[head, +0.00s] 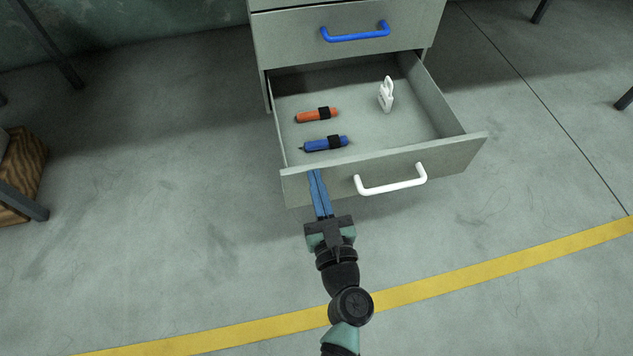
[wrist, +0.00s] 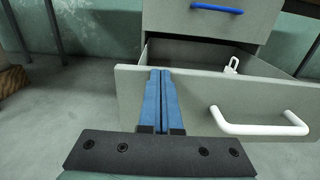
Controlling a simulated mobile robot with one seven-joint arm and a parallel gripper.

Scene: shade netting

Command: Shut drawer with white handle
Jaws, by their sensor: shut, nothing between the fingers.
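The drawer with the white handle (head: 391,187) is pulled out of the grey cabinet. Its front panel (head: 455,154) faces me, and it also shows in the wrist view (wrist: 275,93). My gripper (head: 314,174) is shut and empty, its blue fingers together. The fingertips are at the left part of the drawer front, left of the white handle; I cannot tell whether they touch it. In the wrist view the fingers (wrist: 160,75) overlap the panel's upper edge. Inside the drawer lie an orange marker (head: 309,116), a blue marker (head: 322,144) and a white clip-like object (head: 386,96).
Above is a closed drawer with a blue handle (head: 355,33). A wooden block (head: 22,170) and dark metal legs stand at the left. A yellow line (head: 500,261) crosses the concrete floor. The floor on both sides of the open drawer is clear.

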